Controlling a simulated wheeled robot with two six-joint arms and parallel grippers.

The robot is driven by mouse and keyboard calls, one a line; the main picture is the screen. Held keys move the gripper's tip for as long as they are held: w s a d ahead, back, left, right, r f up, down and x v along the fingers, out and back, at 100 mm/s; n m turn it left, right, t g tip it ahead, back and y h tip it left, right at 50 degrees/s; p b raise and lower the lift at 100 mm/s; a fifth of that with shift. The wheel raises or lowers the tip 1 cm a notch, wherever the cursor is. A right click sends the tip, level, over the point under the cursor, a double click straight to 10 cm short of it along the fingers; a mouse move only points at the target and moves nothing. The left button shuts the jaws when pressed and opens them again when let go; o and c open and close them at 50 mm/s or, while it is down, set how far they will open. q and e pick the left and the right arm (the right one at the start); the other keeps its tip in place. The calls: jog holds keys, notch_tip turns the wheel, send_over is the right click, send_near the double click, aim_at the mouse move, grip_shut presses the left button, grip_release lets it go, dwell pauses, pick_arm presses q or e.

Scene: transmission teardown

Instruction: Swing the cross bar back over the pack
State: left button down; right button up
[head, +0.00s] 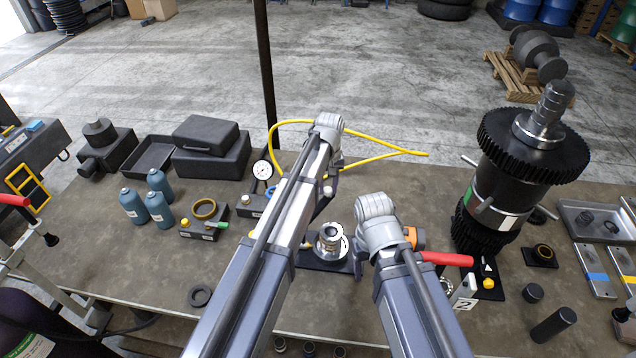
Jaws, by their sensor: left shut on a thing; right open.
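The pack (331,243) is a silver ringed stack on a dark base plate (312,262) near the middle of the bench. A dark bar (322,208), which looks like the cross bar, sits just behind the pack, partly hidden by my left arm. It appears swung off the pack, whose top shows. My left gripper (329,188) points down at this bar and is shut on it; the fingers are small and partly covered. My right gripper (358,268) is open, low beside the right side of the pack, mostly hidden under its wrist.
A red-handled lever (447,258) and an orange part (416,238) are right of my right wrist. A tall geared shaft (503,190) stands behind them. A dial gauge (262,170), yellow hose (385,157) and teal bottles (160,208) are to the left and back.

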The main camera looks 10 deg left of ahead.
pick_arm(q)
jog(key=s+d+m, duration=0.7)
jog(key=s+m, duration=0.4)
jog(key=m, duration=0.1)
jog(key=shift+s+m, duration=0.3)
jog(key=shift+s, duration=0.1)
dwell(0.3)
jog(key=c, duration=0.5)
grip_release()
notch_tip(320, 180, up, 8)
jog(key=p, duration=0.7)
jog(key=shift+f+p, duration=0.1)
jog(key=shift+p, duration=0.3)
